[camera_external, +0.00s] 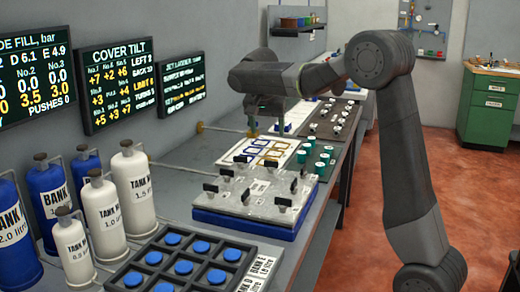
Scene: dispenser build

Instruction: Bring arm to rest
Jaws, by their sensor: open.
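My arm (400,140) rises at the right, bends at the top and reaches left over the bench. My gripper (252,128) hangs at the arm's left end, pointing down above the far part of the bench. It is small in the picture, and its jaws are open. I see nothing held in it. Whether its tips touch anything below cannot be told.
Below and around the gripper are a white board with coloured frames (274,148), green-capped jars (321,163) and a clear-topped blue fixture with black handles (235,219). Tanks (132,190) and a black tray (145,252) stand nearer. A green cabinet (488,112) stands at right.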

